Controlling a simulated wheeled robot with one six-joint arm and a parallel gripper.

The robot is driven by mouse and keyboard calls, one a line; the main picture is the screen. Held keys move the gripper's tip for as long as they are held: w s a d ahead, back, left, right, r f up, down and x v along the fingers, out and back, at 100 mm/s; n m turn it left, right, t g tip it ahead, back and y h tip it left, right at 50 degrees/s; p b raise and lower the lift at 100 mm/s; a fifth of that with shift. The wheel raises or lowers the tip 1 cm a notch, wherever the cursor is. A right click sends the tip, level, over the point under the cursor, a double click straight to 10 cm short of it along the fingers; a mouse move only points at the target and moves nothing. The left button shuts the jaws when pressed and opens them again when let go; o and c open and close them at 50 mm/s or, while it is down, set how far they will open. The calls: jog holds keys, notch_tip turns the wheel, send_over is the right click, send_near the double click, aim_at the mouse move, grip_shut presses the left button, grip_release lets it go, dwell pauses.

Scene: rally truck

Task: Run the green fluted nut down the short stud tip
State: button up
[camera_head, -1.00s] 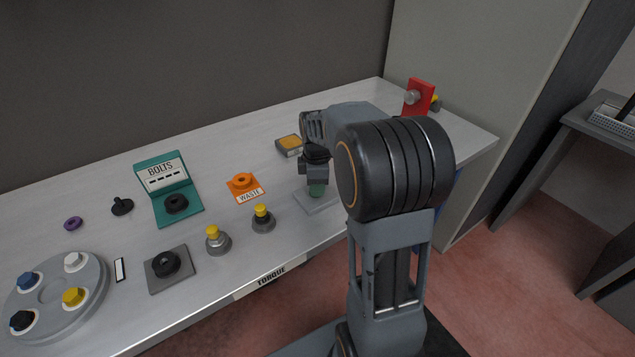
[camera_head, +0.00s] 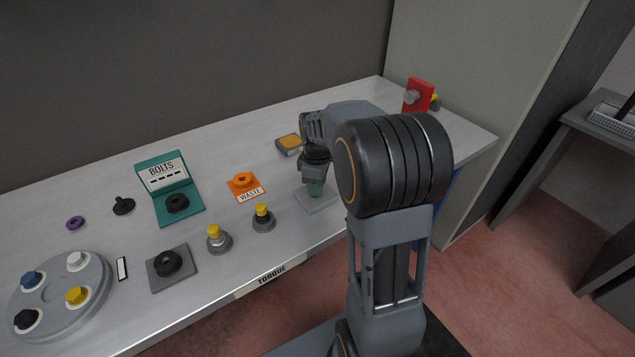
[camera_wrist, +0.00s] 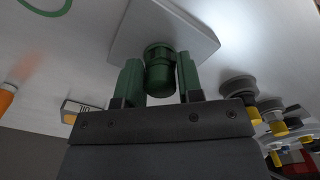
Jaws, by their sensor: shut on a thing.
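The green fluted nut (camera_wrist: 160,75) sits between my two gripper fingers in the wrist view, with a wider ribbed collar on the side toward a light grey square plate (camera_wrist: 207,42). My gripper (camera_wrist: 160,82) is shut on the nut, one finger on each side. In the head view the nut (camera_head: 315,189) is a small green patch under my gripper (camera_head: 315,183), just above or on the plate (camera_head: 328,203) near the bench's front edge. The stud tip is hidden by the nut, so I cannot tell how far down the nut sits.
Two yellow-topped posts (camera_head: 263,216) (camera_head: 215,236) stand left of the plate. An orange WASTE tray (camera_head: 240,188) and a yellow-topped box (camera_head: 289,144) lie behind. A teal BOLTS holder (camera_head: 165,175) and a round carousel (camera_head: 62,303) are farther left. A red block (camera_head: 418,95) stands far right.

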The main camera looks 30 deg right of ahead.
jog(key=shift+s+m, duration=0.1)
jog(key=shift+m, duration=0.4)
jog(key=shift+m, duration=0.8)
jog(key=shift+a, duration=0.1)
jog(key=shift+m+p, duration=0.4)
jog(key=shift+m, duration=0.5)
jog(key=shift+f+m, duration=0.1)
jog(key=shift+m, duration=0.8)
